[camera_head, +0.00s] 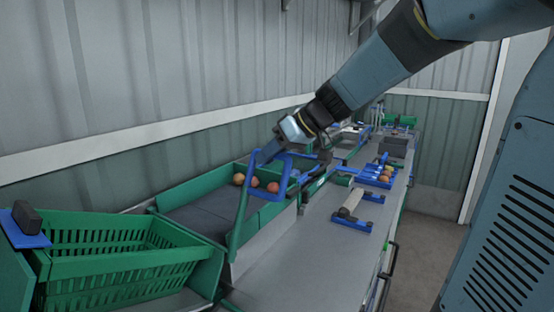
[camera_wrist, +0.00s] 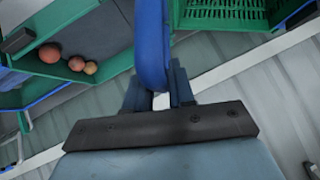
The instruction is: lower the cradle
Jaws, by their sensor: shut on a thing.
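A green slotted crate (camera_head: 125,238) sits at the left in a green cradle (camera_head: 208,278), tilted in the picture. The crate also shows at the top right of the wrist view (camera_wrist: 225,10) and looks empty. A green lever arm (camera_head: 240,217) rises beside the cradle to a blue handle (camera_head: 254,160). My gripper (camera_head: 285,142) is at the top of this lever. In the wrist view my gripper (camera_wrist: 157,88) is shut on the blue handle (camera_wrist: 152,40), which stands up between the fingers. The exact contact is partly hidden in the head view.
A green-sided bin (camera_head: 205,185) with a dark bed holds a few red and orange tomatoes (camera_head: 256,182) behind the handle. A corrugated wall runs behind.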

